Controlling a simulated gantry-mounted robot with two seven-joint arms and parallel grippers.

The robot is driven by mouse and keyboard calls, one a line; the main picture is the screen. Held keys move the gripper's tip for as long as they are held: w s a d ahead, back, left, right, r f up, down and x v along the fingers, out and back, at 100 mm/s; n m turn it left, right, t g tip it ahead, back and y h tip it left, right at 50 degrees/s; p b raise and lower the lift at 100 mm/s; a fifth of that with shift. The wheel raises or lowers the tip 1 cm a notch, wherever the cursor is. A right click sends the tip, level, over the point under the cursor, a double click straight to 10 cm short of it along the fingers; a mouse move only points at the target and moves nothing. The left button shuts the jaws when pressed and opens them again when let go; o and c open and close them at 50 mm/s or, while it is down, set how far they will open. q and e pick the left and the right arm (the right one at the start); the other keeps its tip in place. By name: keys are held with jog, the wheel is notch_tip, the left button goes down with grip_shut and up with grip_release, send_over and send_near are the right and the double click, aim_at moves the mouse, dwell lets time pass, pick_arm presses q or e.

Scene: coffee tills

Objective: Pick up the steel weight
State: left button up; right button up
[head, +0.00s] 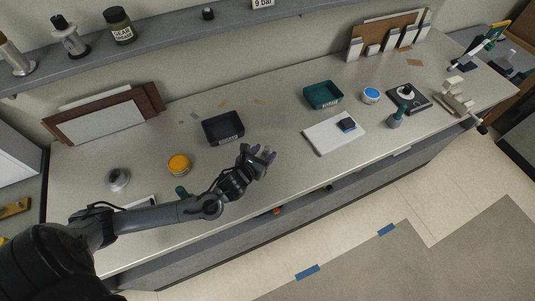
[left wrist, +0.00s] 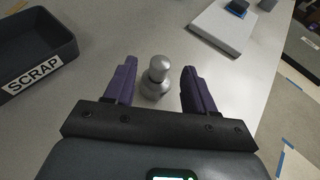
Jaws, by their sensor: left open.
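The steel weight (left wrist: 156,78) is a small silver knobbed cylinder standing upright on the grey bench. In the left wrist view it is between the two purple fingers of my left gripper (left wrist: 158,72), with a clear gap on each side. The fingers are open and hold nothing. In the head view my left gripper (head: 263,154) is low over the bench near its front edge, and I cannot clearly make out the weight there. My right gripper is not in view.
A dark scrap bin (head: 222,128) stands left of my left gripper, and it also shows in the left wrist view (left wrist: 32,53). A white slab (head: 322,139) with a blue block lies to the right.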

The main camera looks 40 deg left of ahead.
aim_at(270, 148)
pick_arm(q)
jog(key=shift+f+x, duration=0.15)
jog(key=shift+x, duration=1.2)
jog(key=shift+f+x, duration=0.15)
jog(key=shift+x, duration=1.2)
jog(key=shift+s, duration=0.1)
grip_shut()
